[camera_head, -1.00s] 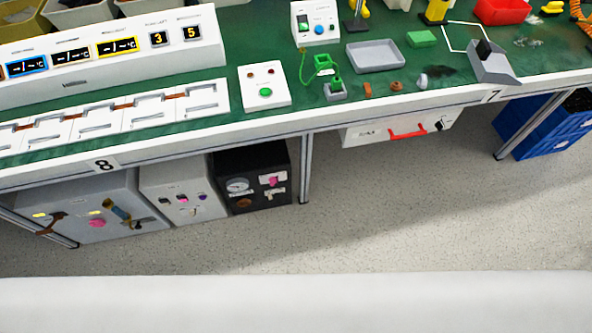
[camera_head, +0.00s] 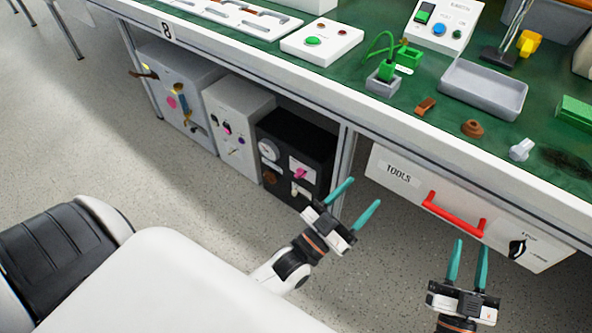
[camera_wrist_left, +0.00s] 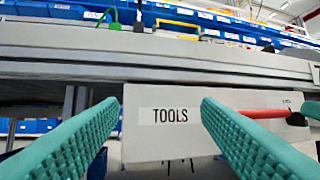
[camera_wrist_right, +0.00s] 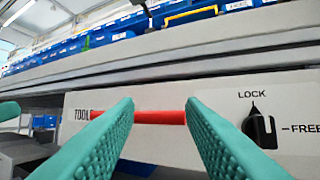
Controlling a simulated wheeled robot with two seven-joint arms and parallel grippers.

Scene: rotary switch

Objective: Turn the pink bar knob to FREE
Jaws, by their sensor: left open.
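The knob with LOCK and FREE marks sits at the right of the tools drawer front (camera_head: 400,205). This knob (camera_head: 517,247) looks black, not pink; in the right wrist view the knob (camera_wrist_right: 260,126) points up to LOCK, with FREE at its right. A pink knob (camera_head: 300,173) shows on the black box under the bench; its labels are too small to read. My left gripper (camera_head: 358,197) is open and empty, left of the drawer. My right gripper (camera_head: 470,248) is open and empty, in front of the drawer, left of the black knob.
A red handle (camera_head: 455,216) juts from the drawer front. The bench edge overhangs it. The black box (camera_head: 283,135), a white box (camera_head: 238,98) and a grey box stand under the bench at left. A grey tray (camera_head: 484,88) and small parts lie on top. The floor in front is clear.

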